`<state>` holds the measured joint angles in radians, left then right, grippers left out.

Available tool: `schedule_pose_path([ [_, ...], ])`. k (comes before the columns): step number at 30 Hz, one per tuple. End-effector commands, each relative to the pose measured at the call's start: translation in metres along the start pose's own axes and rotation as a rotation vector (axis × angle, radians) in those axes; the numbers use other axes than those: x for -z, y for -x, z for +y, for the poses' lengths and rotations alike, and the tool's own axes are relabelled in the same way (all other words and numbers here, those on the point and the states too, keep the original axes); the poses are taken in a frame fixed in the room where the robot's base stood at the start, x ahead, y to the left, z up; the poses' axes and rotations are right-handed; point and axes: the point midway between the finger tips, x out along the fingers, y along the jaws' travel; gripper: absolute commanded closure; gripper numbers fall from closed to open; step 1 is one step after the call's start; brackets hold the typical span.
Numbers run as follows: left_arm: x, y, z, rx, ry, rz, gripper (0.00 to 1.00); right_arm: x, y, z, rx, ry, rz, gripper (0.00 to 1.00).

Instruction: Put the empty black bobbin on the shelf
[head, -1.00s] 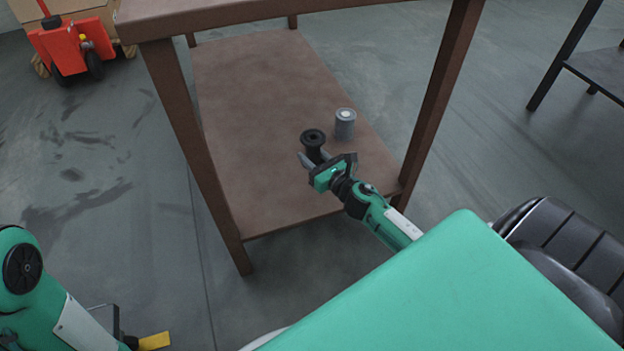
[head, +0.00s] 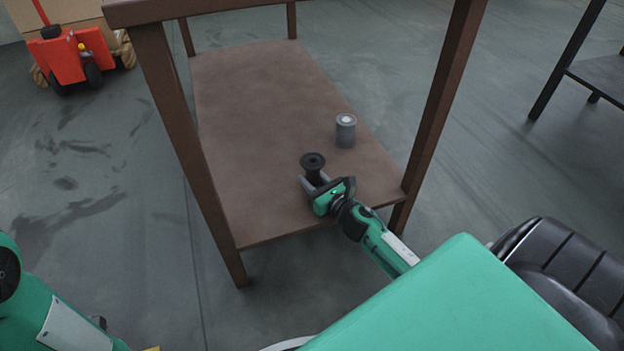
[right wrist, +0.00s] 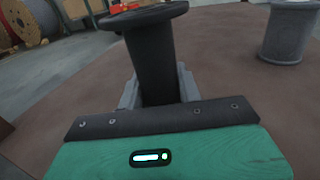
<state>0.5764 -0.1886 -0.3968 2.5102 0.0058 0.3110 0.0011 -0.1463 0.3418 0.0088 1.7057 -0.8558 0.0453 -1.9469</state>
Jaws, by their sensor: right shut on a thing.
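The empty black bobbin (head: 312,162) is upright at the front part of the brown lower shelf (head: 255,110). My right gripper (head: 313,184) is shut on it; in the right wrist view the black bobbin (right wrist: 152,55) stands between the grey fingers (right wrist: 158,88). Its lower end is hidden by my gripper, so I cannot tell whether it touches the shelf. My left arm shows at the lower left of the head view, but its gripper is out of the picture.
A grey bobbin (head: 345,131) stands on the shelf just behind and right of the black one. Brown table legs (head: 440,110) frame the shelf. An orange pallet truck (head: 75,60) is at the far left. The left and back of the shelf are clear.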

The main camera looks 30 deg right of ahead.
Motion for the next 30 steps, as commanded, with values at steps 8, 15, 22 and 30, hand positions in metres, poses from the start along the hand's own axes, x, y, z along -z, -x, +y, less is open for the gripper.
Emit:
schedule_pose_path([
  [8,0.003,0.008,0.001,0.006,-0.001,0.0,0.39,0.012,0.0,0.0,0.001,0.0,0.002,1.0],
  [15,0.004,0.007,0.001,0.014,0.003,0.007,0.39,0.017,0.001,0.0,0.002,0.0,0.009,0.53],
  [22,0.004,0.008,0.001,0.011,0.002,0.006,0.39,0.019,0.002,0.001,0.002,0.0,0.011,0.43],
  [30,0.001,-0.001,0.001,0.006,0.003,0.005,0.39,0.009,0.002,0.002,0.0,-0.002,0.013,0.43],
])
